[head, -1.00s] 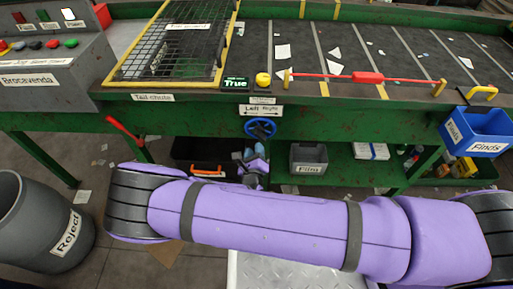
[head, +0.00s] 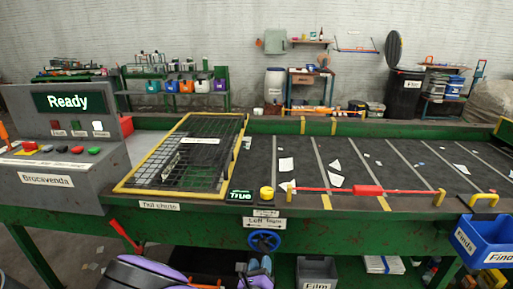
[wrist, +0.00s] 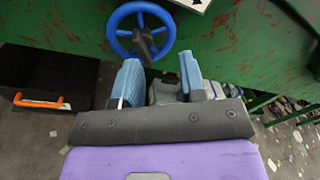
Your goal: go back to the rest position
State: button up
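My gripper (wrist: 160,78) shows in the wrist view with its two blue-padded fingers apart and nothing seen held between them. It is in front of the green belt frame, just below the blue handwheel (wrist: 141,30). In the head view part of my gripper (head: 256,268) shows low at the bottom centre, below the same handwheel (head: 263,241). Part of my purple arm is at the bottom left; most of the arm is out of view.
The sorting belt (head: 400,165) carries scattered white scraps. A red bar (head: 368,190) runs along its front edge. A mesh-covered chute (head: 185,152) and a console (head: 60,195) reading "Ready" stand left. A blue Finds bin (head: 483,240) hangs right; a grey Film bin (head: 317,272) sits below.

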jog(key=s+d+r+m+g+h, duration=0.1)
jog(key=d+r+m+g+h, duration=0.2)
jog(key=d+r+m+g, duration=0.75)
jog(key=s+d+r+m+g+h, duration=0.1)
jog(key=d+r+m+g+h, duration=0.3)
jog(key=d+r+m, duration=0.95)
jog(key=s+d+r+m+t+y, duration=0.1)
jog(key=s+d+r+m+y, duration=0.1)
jog(key=s+r+m+y, duration=0.3)
jog(key=s+d+r+m+t+y, duration=0.1)
jog(key=s+d+r+m+y, duration=0.2)
jog(key=s+r+m, duration=0.8)
jog(key=shift+s+r+y, duration=1.4)
jog(key=shift+s+r, duration=1.6)
jog(key=shift+r, duration=2.2)
